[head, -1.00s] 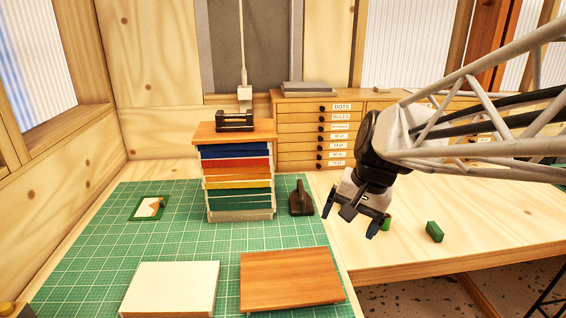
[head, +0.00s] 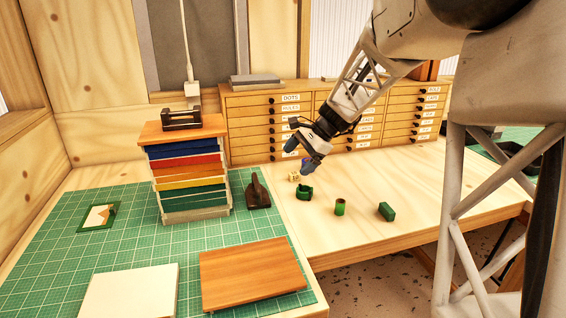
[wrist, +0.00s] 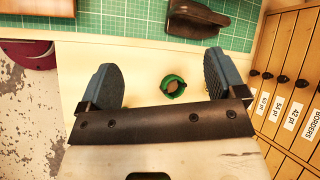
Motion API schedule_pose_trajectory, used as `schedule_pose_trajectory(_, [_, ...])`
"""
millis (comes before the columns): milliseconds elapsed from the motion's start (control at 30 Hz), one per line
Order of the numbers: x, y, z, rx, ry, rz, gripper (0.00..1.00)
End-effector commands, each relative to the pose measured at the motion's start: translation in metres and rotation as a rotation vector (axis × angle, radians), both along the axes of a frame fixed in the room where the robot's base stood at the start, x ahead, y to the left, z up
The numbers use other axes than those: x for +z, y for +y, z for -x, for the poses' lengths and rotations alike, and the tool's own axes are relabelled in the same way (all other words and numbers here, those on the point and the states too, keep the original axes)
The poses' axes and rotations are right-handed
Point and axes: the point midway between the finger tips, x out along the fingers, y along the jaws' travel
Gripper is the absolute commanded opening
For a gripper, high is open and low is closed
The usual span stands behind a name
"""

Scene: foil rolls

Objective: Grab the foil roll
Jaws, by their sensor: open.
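A short green cylinder with an olive top (head: 340,207), which looks like the foil roll, stands upright on the pale wooden bench. A dark green notched ring-shaped piece (head: 304,192) sits to its left. This notched piece appears to be the green ring with a brownish middle (wrist: 173,88) in the wrist view, beyond and between the fingertips. My gripper (head: 303,154) is open and empty above the bench, behind the green cylinder in the head view. Its two blue fingers (wrist: 160,80) are spread wide in the wrist view. The cylinder is not visible in the wrist view.
A green block (head: 386,211) lies right of the cylinder. A dark-handled tool (head: 258,192) stands on the green mat (head: 75,240). Labelled drawers (head: 250,135) line the back. The bench's front right is clear.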

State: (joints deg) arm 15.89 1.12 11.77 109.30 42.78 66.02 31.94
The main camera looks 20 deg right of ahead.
Motion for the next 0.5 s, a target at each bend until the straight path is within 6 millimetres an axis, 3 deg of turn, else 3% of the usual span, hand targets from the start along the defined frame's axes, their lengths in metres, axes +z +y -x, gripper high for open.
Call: schedule_pose_trajectory(500, [-0.053,-0.079,-0.122,-0.3,0.139,-0.282,0.89])
